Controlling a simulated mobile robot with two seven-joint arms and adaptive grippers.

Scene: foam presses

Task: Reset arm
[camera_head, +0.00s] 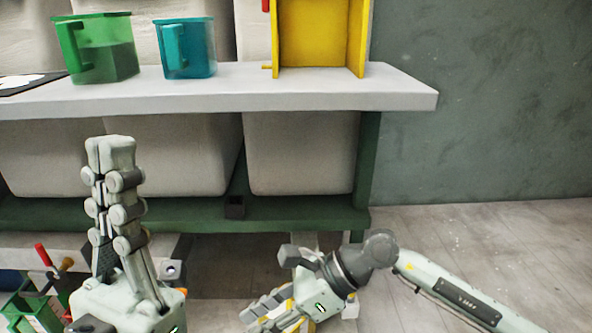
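My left gripper (110,152) points up at the left of the head view, in front of and below the shelf edge. Its two fingertips are together, with nothing visible between them. My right gripper (262,312) is low in the middle of the view, turned down to the left. Its fingers are partly hidden and run towards the bottom edge, so its opening is unclear. My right arm comes in from the lower right.
A white worktop (220,94) holds a green jug (108,48), a teal jug (190,50) and a yellow press (310,35). Pale bins (300,155) stand on the green shelf below. A green crate with red-handled tools (38,310) is lower left. Floor (500,245) at right is clear.

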